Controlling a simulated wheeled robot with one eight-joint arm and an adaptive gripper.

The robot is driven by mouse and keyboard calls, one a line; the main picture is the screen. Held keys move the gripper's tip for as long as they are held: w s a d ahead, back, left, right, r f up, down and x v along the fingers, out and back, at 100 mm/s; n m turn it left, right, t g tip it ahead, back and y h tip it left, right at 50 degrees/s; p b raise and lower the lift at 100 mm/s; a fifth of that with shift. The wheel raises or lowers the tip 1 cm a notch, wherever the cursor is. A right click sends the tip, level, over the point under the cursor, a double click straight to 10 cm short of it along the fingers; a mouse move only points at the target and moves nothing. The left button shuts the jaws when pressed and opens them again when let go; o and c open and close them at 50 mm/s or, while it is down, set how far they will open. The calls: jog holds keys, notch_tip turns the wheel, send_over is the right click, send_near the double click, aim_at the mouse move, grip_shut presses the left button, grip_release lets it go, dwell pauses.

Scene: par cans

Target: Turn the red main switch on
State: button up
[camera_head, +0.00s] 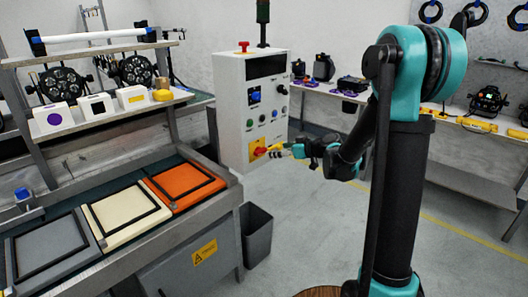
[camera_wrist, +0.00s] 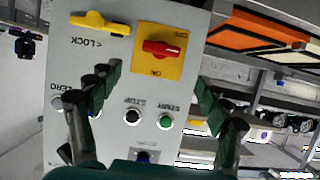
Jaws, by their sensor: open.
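The red main switch (camera_wrist: 161,48) is a red knob on a yellow square plate (camera_wrist: 158,65) on the grey control panel. In the wrist view its handle lies roughly level across the picture, and an upside-down "ON" label shows below it. In the head view the yellow plate (camera_head: 257,154) is low on the cabinet's front. My gripper (camera_wrist: 156,85) is open and empty, facing the panel. Its dark fingers stand apart to the left and right, with their tips a little below the knob in the picture. In the head view my gripper (camera_head: 293,150) is just right of the plate.
The control cabinet (camera_head: 229,100) has a red top button and several small buttons. A yellow lock handle (camera_wrist: 99,24) sits beside the switch. Black (camera_wrist: 132,116) and green (camera_wrist: 166,121) buttons lie between the fingers. A bench (camera_head: 180,235) with trays is left; a bin (camera_head: 257,235) stands below.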

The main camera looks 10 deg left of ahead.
aim_at(261, 150)
jog(key=x, duration=0.9)
jog(key=shift+w+a+f, duration=0.15)
jog(key=shift+a, duration=0.05)
jog(key=c, duration=1.2)
